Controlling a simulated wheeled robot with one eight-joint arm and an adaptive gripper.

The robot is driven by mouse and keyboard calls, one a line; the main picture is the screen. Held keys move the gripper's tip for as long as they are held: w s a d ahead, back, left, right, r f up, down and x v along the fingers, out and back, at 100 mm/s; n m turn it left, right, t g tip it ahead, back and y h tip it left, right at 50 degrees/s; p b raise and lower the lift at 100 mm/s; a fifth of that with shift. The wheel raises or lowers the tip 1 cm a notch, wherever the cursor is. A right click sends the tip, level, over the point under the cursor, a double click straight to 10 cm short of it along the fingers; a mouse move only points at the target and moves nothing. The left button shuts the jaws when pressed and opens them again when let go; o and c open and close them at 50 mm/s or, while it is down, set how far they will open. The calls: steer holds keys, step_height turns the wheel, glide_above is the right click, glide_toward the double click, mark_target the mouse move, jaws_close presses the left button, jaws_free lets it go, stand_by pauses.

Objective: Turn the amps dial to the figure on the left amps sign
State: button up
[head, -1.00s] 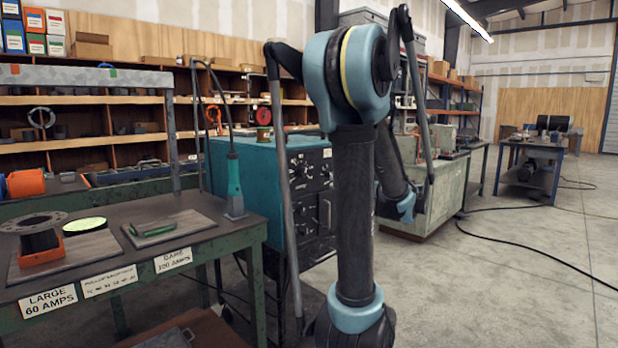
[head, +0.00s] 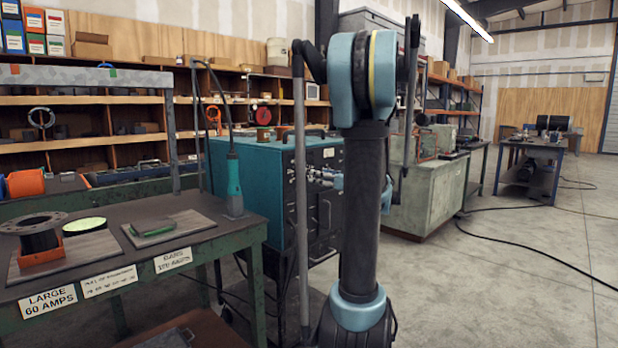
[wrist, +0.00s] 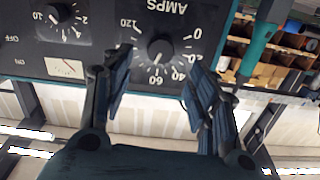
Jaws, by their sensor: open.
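The teal welder cabinet (head: 255,185) has a black control panel, partly hidden by my arm in the head view. In the wrist view, which is upside down, the black amps dial (wrist: 161,48) lies under the label AMPS, with figures from 0 to 120 around it. A pale mark on the knob seems to face near 60; I cannot read it exactly. My gripper (wrist: 158,62) is open, its fingers apart on either side of the dial's lower scale in the picture; contact does not show. The left amps sign (head: 48,301) reads LARGE 60 AMPS.
A second sign (head: 173,260) reads 100 AMPS on the green bench (head: 225,238). A teal torch (head: 234,185) stands on the bench corner. Open floor lies right.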

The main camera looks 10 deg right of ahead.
mark_target(305, 172)
steer(key=shift+x, duration=3.45)
steer(key=c, duration=1.1)
